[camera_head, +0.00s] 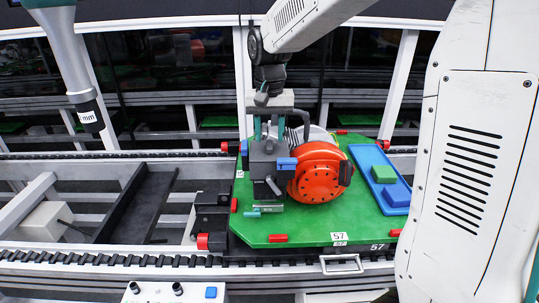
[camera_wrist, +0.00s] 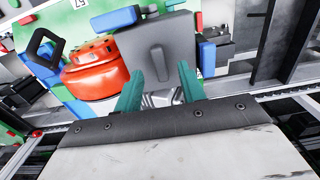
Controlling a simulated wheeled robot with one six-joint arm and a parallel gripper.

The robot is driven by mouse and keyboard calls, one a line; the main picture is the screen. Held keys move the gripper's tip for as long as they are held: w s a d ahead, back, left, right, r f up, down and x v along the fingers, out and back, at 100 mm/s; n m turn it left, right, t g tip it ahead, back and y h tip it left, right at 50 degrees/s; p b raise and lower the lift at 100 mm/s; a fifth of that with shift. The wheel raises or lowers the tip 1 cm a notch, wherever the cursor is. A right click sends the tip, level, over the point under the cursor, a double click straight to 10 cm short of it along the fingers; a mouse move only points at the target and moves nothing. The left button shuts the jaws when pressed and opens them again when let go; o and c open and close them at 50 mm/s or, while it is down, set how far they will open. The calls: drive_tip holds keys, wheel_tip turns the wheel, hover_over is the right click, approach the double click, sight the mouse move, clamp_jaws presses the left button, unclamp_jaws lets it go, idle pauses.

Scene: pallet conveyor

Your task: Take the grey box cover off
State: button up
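The grey box with its cover (camera_head: 262,168) stands upright on the green pallet plate (camera_head: 300,226), left of a round orange housing (camera_head: 318,172). In the wrist view the grey cover (camera_wrist: 180,38) shows from above, with a raised grey fin (camera_wrist: 157,62) on it. My gripper (camera_head: 268,136) is above the cover, pointing down. Its two teal fingers are apart, one on each side of the fin's line in the wrist view (camera_wrist: 160,70). Nothing is visibly clamped between them. I cannot tell how far the fingertips are from the fin.
A blue tray (camera_head: 362,156) with a green block (camera_head: 384,174) and a blue block (camera_head: 397,195) lies right on the plate. A blue part (camera_head: 287,163) sits close beside the cover. Conveyor rails run below the plate. A grey post (camera_head: 72,55) hangs at upper left.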

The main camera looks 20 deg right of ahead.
sight(270, 144)
wheel_tip(270, 144, down, 2)
drive_tip(key=shift+f, duration=0.25)
clamp_jaws()
drive_tip(key=shift+r, duration=0.15)
wheel_tip(270, 144, up, 22)
idle(1.6)
